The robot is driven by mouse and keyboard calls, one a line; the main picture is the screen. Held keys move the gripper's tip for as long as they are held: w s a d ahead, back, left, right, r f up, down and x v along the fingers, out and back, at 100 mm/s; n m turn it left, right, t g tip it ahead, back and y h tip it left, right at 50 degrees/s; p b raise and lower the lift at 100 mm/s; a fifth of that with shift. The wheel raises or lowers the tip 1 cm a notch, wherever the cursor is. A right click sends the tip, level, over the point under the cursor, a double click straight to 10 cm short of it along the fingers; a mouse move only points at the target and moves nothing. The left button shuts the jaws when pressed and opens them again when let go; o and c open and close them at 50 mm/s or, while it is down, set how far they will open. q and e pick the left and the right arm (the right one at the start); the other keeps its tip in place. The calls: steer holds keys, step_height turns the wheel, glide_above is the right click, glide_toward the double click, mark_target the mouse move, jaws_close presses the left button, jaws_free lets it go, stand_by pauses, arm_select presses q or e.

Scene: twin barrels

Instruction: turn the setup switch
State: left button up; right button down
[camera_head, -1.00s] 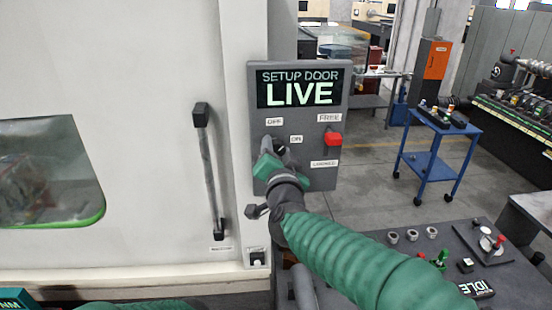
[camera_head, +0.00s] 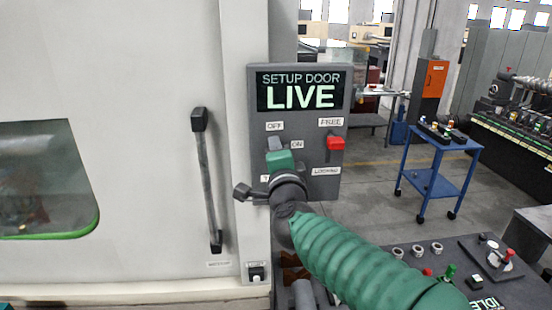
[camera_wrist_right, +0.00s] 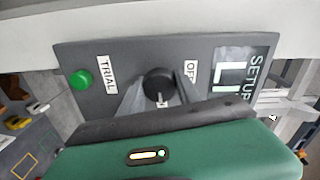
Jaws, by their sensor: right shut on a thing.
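The setup switch is a round black knob (camera_wrist_right: 158,82) between the OFF and TRIAL labels in the right wrist view. It sits on the grey panel (camera_head: 312,175), whose screen (camera_head: 300,88) reads "SETUP DOOR LIVE". My right gripper (camera_wrist_right: 158,98) has its grey fingers on either side of the knob, shut on it. In the head view this gripper (camera_head: 274,143) is at the panel just below the OFF label and hides the knob. The knob's exact pointing is hard to tell. My left gripper is not in view.
A red switch (camera_head: 335,142) sits between the FREE and LOCKING labels. A green button (camera_wrist_right: 81,79) is beside TRIAL. The machine door has a dark handle (camera_head: 207,180) at left. A blue cart (camera_head: 437,165) stands right, and a dark console (camera_head: 425,260) is at lower right.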

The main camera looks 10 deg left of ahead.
steer(key=shift+f, duration=0.2)
stand_by(0.3)
steer(key=c, duration=1.1)
jaws_free()
steer(key=shift+o, duration=1.2)
steer(key=shift+w, duration=0.15)
steer(key=b+v, duration=0.3)
steer(key=v, duration=1.3)
steer(key=shift+s+d, duration=0.2)
steer(key=shift+s, duration=0.15)
steer(key=shift+r, duration=0.15)
